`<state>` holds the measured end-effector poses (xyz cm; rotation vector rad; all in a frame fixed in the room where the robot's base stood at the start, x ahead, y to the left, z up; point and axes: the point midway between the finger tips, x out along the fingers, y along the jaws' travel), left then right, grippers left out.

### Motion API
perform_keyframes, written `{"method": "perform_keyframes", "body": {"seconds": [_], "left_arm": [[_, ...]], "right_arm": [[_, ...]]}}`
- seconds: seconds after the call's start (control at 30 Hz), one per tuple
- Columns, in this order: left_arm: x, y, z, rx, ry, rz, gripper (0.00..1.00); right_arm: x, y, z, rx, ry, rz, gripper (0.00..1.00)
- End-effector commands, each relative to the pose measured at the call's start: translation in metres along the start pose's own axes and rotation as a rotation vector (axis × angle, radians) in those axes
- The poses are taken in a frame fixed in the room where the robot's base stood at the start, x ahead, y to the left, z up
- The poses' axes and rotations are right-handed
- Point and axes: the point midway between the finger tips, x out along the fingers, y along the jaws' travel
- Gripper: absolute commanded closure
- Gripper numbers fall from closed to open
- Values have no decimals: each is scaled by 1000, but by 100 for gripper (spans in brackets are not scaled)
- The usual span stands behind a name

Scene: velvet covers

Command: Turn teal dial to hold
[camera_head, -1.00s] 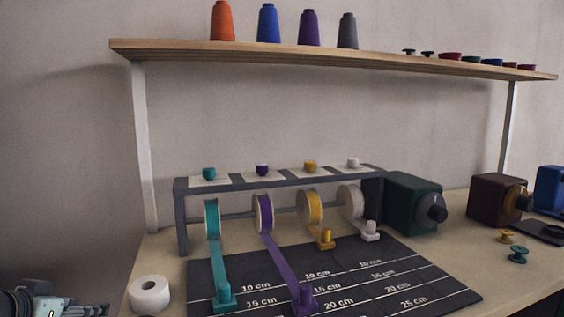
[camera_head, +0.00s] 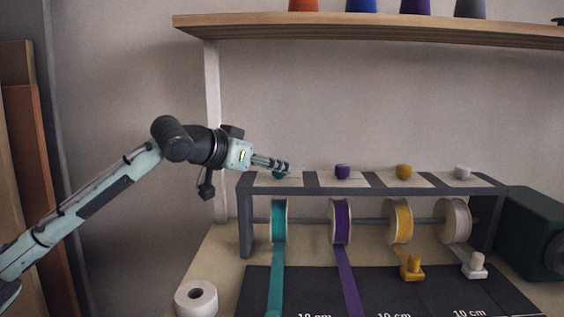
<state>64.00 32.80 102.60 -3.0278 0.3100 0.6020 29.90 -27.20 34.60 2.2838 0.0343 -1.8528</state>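The teal dial (camera_head: 279,174) stands on the left end of the grey rack's top (camera_head: 316,188), above the teal ribbon spool (camera_head: 279,220). It is partly hidden by my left gripper (camera_head: 286,166), which reaches in from the left with its fingers level at the dial. The fingers look close together, but whether they are shut, or touch the dial, I cannot tell. Purple (camera_head: 342,172), yellow (camera_head: 404,172) and white (camera_head: 462,173) dials stand in a row to the right. My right gripper is not in view.
A white roll (camera_head: 196,298) stands on the table at the front left. The dark cutting mat (camera_head: 390,290) lies before the rack, with ribbons running onto it. A wooden shelf (camera_head: 380,32) with cones is above. A dark green box (camera_head: 530,233) stands right of the rack.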

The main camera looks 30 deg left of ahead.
Motion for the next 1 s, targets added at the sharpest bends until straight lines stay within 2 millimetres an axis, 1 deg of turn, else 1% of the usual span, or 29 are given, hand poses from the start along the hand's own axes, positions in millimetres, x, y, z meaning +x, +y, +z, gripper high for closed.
{"method": "perform_keyframes", "body": {"seconds": [0.03, 0.1, 0.2, 0.33, 0.53, 0.57, 0.93, 1.0], "left_arm": [[8, 2, -2, -3, 0, 3, 50], [17, 0, -2, -3, 1, 1, 50], [26, 0, -1, -1, 1, 1, 50], [31, 0, 0, 1, 0, 0, 50], [31, 0, 0, 1, 0, 0, 50], [31, 0, 0, 1, 0, 0, 53], [31, 0, 0, 1, 0, 0, 99], [31, 0, 1, 1, 0, 0, 100]], "right_arm": [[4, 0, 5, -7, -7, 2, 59], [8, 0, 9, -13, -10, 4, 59], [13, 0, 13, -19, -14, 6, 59], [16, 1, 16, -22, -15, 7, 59], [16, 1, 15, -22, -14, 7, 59], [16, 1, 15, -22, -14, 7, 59], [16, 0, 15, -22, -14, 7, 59], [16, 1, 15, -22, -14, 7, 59]]}}
